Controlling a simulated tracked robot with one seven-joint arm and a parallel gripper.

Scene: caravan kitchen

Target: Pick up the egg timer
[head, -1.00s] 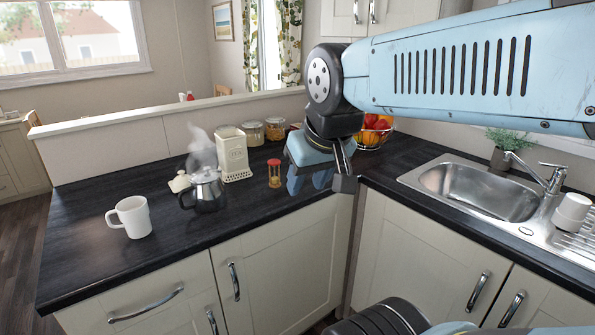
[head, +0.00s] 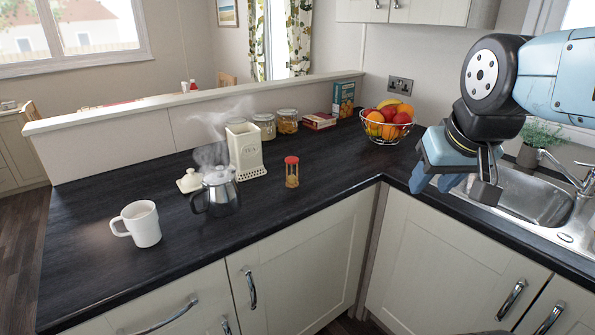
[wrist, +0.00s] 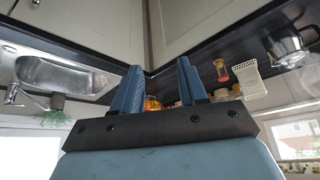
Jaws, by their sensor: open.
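The egg timer (head: 291,172) stands upright on the dark worktop, with a red top and a pale wooden frame. It is right of the steaming steel pot and clear of other things. It also shows in the wrist view (wrist: 221,70), to the right of my fingers. My gripper (head: 451,188) is open and empty, well to the right of the egg timer, near the sink. In the wrist view its two blue fingers (wrist: 157,90) stand apart with nothing held between them.
A steaming steel pot (head: 219,192), a white mug (head: 142,223) and a cream tea canister (head: 243,150) stand left of the timer. A wire fruit bowl (head: 388,124) stands behind, to its right. Glass jars (head: 286,121) line the low wall. Worktop around the timer is bare.

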